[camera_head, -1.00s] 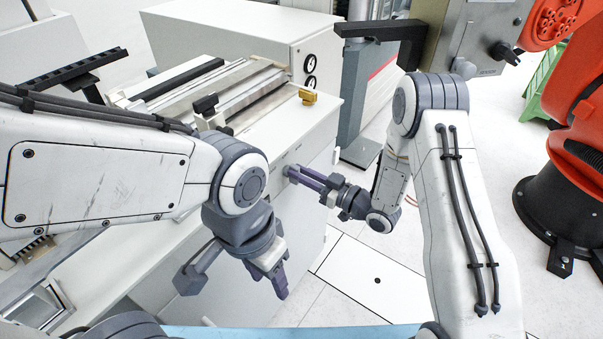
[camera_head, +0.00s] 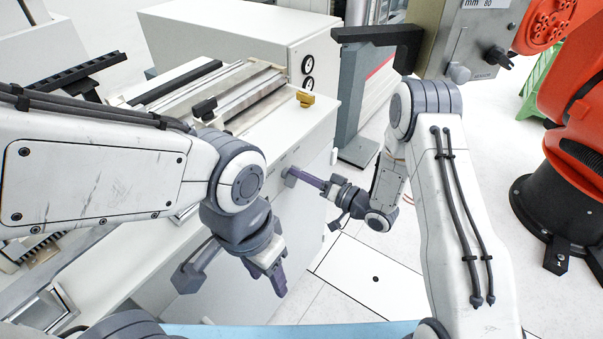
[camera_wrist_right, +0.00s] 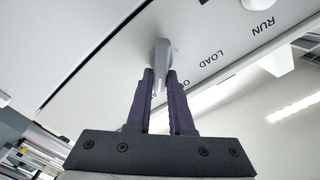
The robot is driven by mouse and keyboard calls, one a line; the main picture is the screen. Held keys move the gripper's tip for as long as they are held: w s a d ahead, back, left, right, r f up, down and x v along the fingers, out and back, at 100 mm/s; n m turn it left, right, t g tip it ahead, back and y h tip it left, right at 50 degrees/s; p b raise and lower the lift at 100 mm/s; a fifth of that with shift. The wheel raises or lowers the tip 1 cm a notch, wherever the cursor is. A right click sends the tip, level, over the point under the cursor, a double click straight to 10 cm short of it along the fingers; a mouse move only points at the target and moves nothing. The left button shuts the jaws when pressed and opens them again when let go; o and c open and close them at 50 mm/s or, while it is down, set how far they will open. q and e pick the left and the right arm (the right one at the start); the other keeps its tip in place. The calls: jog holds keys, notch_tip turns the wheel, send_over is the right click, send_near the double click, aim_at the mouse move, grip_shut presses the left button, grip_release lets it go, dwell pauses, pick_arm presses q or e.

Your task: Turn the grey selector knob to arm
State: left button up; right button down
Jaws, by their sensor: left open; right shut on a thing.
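The grey selector knob (camera_wrist_right: 163,55) sits on the white panel in the right wrist view. The printed words LOAD and RUN show to its right, and another label is partly hidden behind a finger. My right gripper (camera_wrist_right: 161,82) is shut on the knob, with its purple fingers on either side of the knob's lever. In the head view the knob (camera_head: 290,175) is small on the cabinet front, with my right gripper (camera_head: 300,177) reaching it from the right. My left gripper (camera_head: 274,274) hangs open and empty in front of the cabinet, lower in the picture.
The white cabinet (camera_head: 240,285) carries a slotted metal bed (camera_head: 225,92) and a small brass block (camera_head: 305,99). A grey machine column (camera_head: 354,90) stands behind. An orange robot arm (camera_head: 575,160) is at the right. Open floor lies right of the cabinet.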

jog(key=shift+f+m, duration=0.1)
jog(key=shift+m, duration=0.3)
jog(key=c, duration=0.8)
grip_release()
jog(key=b+v, duration=0.1)
jog(key=v, duration=0.9)
jog(key=shift+s+d+b, duration=0.2)
jog(key=shift+b, duration=0.1)
